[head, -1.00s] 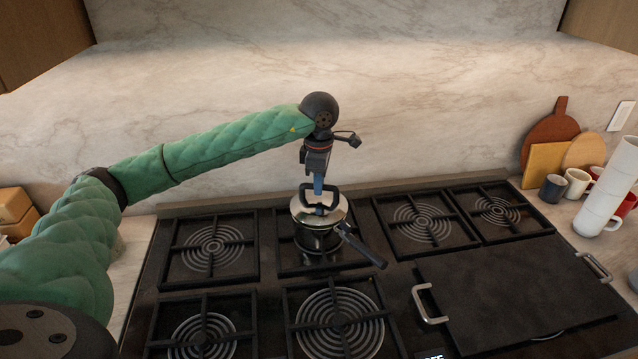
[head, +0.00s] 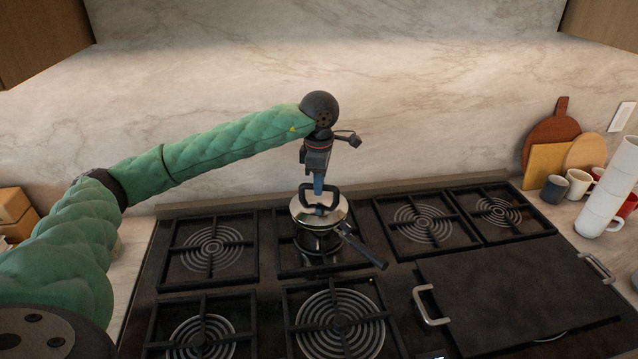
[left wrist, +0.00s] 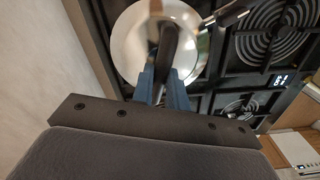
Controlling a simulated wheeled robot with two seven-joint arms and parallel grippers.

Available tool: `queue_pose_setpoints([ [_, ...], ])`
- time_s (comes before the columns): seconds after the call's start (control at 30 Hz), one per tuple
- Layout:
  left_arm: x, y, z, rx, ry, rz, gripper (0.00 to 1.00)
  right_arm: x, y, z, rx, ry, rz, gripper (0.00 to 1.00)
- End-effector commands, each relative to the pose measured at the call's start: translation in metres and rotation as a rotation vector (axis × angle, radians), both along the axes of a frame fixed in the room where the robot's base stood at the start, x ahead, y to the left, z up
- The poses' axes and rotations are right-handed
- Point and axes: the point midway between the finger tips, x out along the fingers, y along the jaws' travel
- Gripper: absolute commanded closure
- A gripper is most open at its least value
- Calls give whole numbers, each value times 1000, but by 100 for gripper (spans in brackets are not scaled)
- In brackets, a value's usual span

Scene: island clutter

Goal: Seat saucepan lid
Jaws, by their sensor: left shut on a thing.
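The saucepan (head: 318,244) stands on the back burner left of the stove's middle, its dark handle (head: 364,248) pointing to the front right. The shiny round lid (head: 336,214) with a black loop handle is on top of the pan; whether it lies flush on the rim I cannot tell. My left gripper (head: 319,188) points down and is shut on the lid's handle. In the left wrist view, the blue fingers (left wrist: 165,88) are on either side of the dark handle, over the pale lid (left wrist: 130,45). My right gripper is not in view.
The black stove has several burner grates, with a free one (head: 208,250) to the left. A dark griddle plate (head: 520,290) covers the front right. Mugs (head: 577,184), stacked white cups (head: 606,195) and cutting boards (head: 549,140) stand at the right. A marble wall rises behind.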

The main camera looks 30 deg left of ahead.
Motion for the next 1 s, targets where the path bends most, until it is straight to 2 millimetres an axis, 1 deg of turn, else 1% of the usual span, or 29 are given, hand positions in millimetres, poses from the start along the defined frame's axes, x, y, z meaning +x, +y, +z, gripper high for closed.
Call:
queue_pose_setpoints([
  [0.5, 0, 0, -1, -1, -1, 0, 100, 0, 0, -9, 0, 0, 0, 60],
  [1.0, 0, 0, -1, -1, -1, 0, 100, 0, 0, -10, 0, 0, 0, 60],
])
